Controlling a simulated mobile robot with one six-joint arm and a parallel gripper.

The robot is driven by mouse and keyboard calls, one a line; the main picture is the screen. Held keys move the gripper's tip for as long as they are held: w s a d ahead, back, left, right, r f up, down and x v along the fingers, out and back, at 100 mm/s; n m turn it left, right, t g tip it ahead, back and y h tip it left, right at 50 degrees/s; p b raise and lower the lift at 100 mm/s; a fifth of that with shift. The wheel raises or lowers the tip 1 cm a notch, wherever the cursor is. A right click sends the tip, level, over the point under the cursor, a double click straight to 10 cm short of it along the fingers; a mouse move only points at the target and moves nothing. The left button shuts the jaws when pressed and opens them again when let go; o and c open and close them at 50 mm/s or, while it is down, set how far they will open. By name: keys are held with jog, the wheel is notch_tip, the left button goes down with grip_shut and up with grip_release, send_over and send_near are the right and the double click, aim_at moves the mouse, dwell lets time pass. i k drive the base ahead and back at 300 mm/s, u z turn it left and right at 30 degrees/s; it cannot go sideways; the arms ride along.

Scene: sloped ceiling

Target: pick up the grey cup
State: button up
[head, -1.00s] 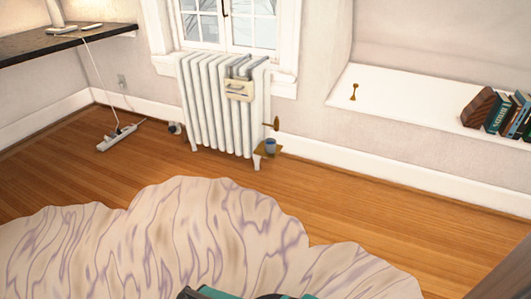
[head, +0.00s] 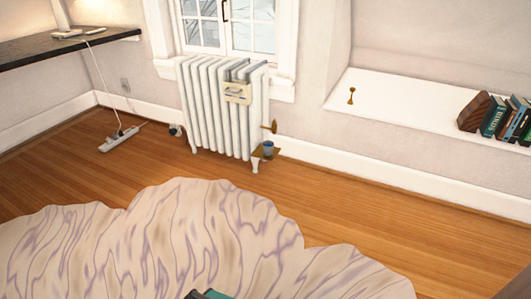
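My gripper is not in view; only a dark and teal piece at the bottom edge shows, which seems to be part of my own body.
The white radiator (head: 216,110) stands below the window. A large wavy-edged rug (head: 170,240) covers the floor in front. A power strip (head: 119,139) and cable lie at left. A dark desk (head: 60,47) is at upper left. Books (head: 505,117) sit on the white ledge (head: 400,108).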

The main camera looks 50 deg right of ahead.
aim_at(268, 145)
jog(key=z, duration=0.1)
jog(key=i, duration=0.95)
jog(key=u, duration=0.1)
